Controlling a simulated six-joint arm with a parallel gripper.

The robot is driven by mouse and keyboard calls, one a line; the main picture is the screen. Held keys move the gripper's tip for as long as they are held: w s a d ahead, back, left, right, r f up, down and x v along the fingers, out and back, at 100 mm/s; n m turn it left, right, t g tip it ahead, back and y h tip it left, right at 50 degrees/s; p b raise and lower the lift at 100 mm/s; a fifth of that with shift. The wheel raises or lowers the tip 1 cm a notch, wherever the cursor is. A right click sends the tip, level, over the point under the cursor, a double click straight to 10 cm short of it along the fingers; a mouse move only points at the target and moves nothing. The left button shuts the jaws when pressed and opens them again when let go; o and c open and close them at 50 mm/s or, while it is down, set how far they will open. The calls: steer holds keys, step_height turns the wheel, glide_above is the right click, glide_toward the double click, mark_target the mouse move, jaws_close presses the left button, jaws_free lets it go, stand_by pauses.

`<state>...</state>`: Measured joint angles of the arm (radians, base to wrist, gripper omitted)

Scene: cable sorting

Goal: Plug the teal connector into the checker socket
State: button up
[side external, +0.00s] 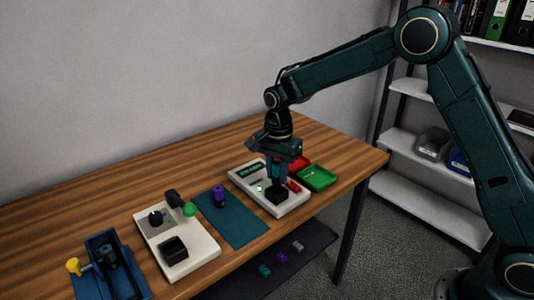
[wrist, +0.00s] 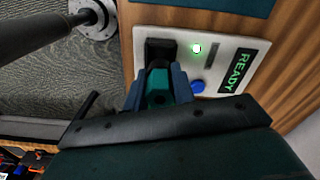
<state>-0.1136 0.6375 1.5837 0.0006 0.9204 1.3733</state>
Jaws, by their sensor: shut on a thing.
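My gripper (side external: 276,178) is shut on the teal connector (wrist: 157,93), which shows between the fingers in the wrist view. In the side view the fingers point down just above the black checker socket (side external: 277,196). In the wrist view the socket (wrist: 160,48) lies directly ahead of the connector, and a dark part lies between them. I cannot tell whether the connector's tip is inside the socket.
A white station (side external: 196,248) and a blue fixture (side external: 84,287) are farther left. The table's back is clear.

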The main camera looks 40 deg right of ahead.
mark_target(278, 163)
steer(key=shift+f, duration=1.65)
stand_by(1.5)
steer(key=o, duration=1.5)
steer(key=shift+s+d+f, duration=0.1)
steer(key=shift+s+f, duration=0.05)
steer(key=shift+r, duration=0.25)
steer(key=shift+r, duration=3.45)
steer(key=shift+c, duration=0.4)
